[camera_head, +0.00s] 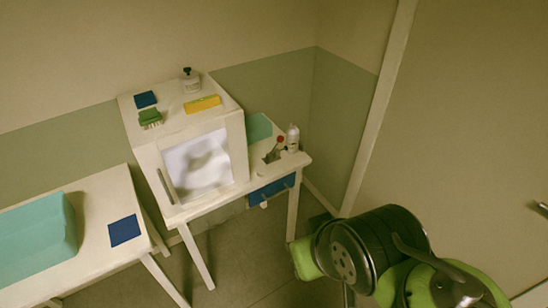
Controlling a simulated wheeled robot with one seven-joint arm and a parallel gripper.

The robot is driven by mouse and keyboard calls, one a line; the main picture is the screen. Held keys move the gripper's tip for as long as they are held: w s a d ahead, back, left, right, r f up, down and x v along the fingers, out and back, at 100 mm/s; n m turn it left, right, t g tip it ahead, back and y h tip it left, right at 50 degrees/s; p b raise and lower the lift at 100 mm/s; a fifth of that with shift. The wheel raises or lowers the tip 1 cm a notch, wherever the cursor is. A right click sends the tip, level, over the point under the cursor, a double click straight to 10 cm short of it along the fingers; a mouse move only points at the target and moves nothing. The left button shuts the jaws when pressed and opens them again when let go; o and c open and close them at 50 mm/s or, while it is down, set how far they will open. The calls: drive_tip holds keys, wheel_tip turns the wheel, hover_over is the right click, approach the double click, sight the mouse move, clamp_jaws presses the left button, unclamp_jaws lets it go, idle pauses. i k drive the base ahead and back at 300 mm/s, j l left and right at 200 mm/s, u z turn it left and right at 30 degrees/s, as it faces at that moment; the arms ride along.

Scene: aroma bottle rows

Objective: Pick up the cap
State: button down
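I cannot pick out the cap for certain. On the small side table, a small red round piece (281,139) shows above a dark grey item (273,155); it is too small to tell whether it is the cap. A white bottle (293,139) stands upright just right of it. Another bottle (190,82) with a dark top stands on the white box. My black and green arm fills the lower right, apart from the tables. I see no gripper fingers.
The white box (144,137) has a bright front window and carries a yellow box (202,103), a green brush-like item (150,118) and a blue pad (145,99). A blue drawer (268,191) hangs under the side table. A teal box (38,238) is on the left table (92,200).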

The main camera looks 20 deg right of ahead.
sight(260, 172)
drive_tip(key=i+j+u, duration=0.15)
drive_tip(key=i, duration=0.4)
drive_tip(key=i+j+u, duration=0.2)
drive_tip(key=i, duration=0.4)
drive_tip(key=l, duration=0.1)
